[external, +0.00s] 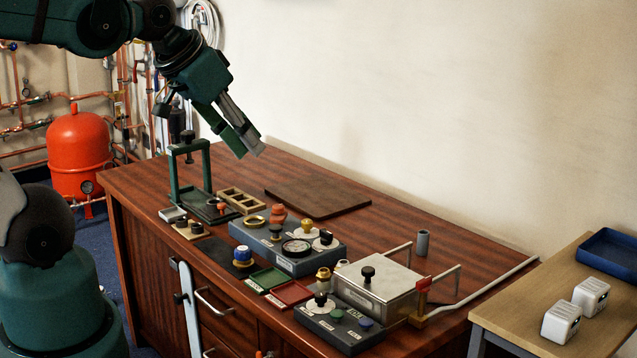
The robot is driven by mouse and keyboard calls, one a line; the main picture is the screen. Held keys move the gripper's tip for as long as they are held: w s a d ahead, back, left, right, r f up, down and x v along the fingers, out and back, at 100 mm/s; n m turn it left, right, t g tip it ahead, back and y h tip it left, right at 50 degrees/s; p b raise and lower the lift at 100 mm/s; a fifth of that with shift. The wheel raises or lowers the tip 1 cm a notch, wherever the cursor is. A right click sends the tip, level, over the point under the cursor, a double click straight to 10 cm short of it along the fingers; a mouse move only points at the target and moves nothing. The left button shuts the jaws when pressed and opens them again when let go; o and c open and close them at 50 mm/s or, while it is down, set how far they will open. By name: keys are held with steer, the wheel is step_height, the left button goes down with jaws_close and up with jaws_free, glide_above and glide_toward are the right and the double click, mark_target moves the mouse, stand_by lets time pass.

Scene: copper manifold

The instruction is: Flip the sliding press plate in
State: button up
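A green press frame (205,167) with a black knob on top stands at the table's left end, over a dark flat base (211,208). I cannot tell for sure which part is the sliding press plate. A steel plate or lid (388,284) with a black knob lies on a box at the right, between thin metal rails. My gripper (250,153) hangs in the air above and to the right of the press frame, pointing down to the right. Nothing is seen in it and it appears apart from everything. Its finger gap is unclear from this angle.
Blue-grey blocks with knobs and a gauge (298,247) fill the middle and front of the table. Green and red trays (290,293) lie in front. A dark brown board (317,196) lies flat and bare behind. A side table (547,297) stands at the right.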

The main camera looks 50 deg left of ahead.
mark_target(217, 207)
jaws_close()
steer(key=w+a+f+m+g+y, duration=0.4)
steer(key=w+a+m, duration=0.3)
steer(key=w+a, duration=0.9)
steer(key=w+a+f+m+g, duration=0.2)
steer(key=a+f, duration=0.6)
steer(key=a, duration=0.1)
steer(key=w+a+f+m+g+p, duration=0.1)
steer(key=w+a+f+m+g, duration=0.1)
steer(key=a+f, duration=0.6)
steer(key=shift+w+a+f+m+g+h, duration=0.15)
steer(key=shift+a+m+g+h, duration=0.2)
steer(key=shift+m, duration=0.45)
steer(key=shift+b+x, duration=1)
steer(key=shift+x, duration=4)
steer(key=shift+w, duration=0.1)
